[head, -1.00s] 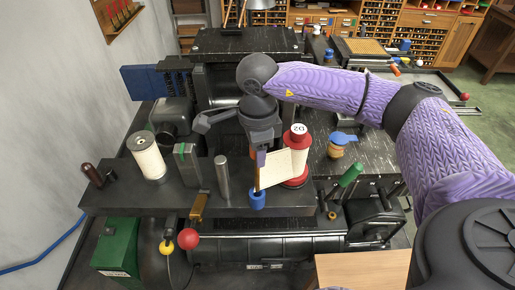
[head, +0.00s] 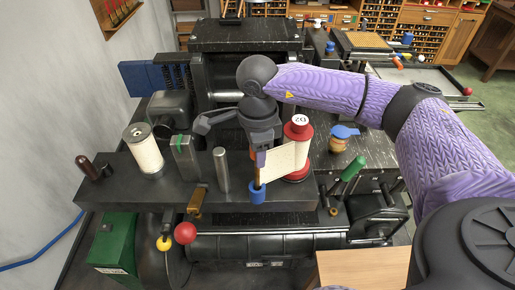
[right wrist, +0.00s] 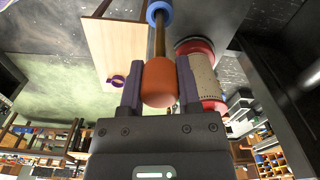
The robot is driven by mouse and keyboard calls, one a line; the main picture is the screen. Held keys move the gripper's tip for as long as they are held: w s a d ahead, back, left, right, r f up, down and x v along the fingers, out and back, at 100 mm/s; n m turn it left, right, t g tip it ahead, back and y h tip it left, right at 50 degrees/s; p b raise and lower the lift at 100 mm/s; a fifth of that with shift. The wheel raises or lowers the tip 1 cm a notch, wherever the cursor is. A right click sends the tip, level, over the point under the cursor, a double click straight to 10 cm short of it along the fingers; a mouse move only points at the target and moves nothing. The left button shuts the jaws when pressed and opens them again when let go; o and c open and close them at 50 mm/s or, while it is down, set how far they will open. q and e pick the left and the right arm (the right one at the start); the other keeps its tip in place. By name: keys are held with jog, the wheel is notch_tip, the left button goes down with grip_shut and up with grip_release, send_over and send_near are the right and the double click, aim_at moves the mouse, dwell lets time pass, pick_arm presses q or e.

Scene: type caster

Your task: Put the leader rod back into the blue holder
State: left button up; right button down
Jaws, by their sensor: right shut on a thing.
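My right gripper (head: 260,159) is shut on the leader rod (head: 257,178), a thin brass-coloured rod with an orange-brown handle. In the right wrist view the handle (right wrist: 160,82) sits between the two purple fingers of the gripper (right wrist: 159,90). The rod points down at the blue holder (head: 257,194) on the front of the dark bench ledge. The blue holder also shows in the right wrist view (right wrist: 158,12), where the rod's far end meets its ring. How deep the tip sits is hidden. My left gripper is not in view.
A red spool (head: 297,150) with a cream paper strip stands close to the right of the gripper. A steel cylinder (head: 221,170) and a cream spool (head: 144,150) stand to the left. A red ball knob (head: 185,233) is below the ledge. A green handle (head: 353,168) stands right.

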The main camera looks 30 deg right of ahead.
jog(key=shift+f+b, duration=1)
jog(key=shift+f, duration=0.3)
jog(key=shift+c, duration=1.2)
grip_release()
jog(key=shift+r, duration=0.15)
notch_tip(320, 180, up, 6)
jog(key=p, duration=0.4)
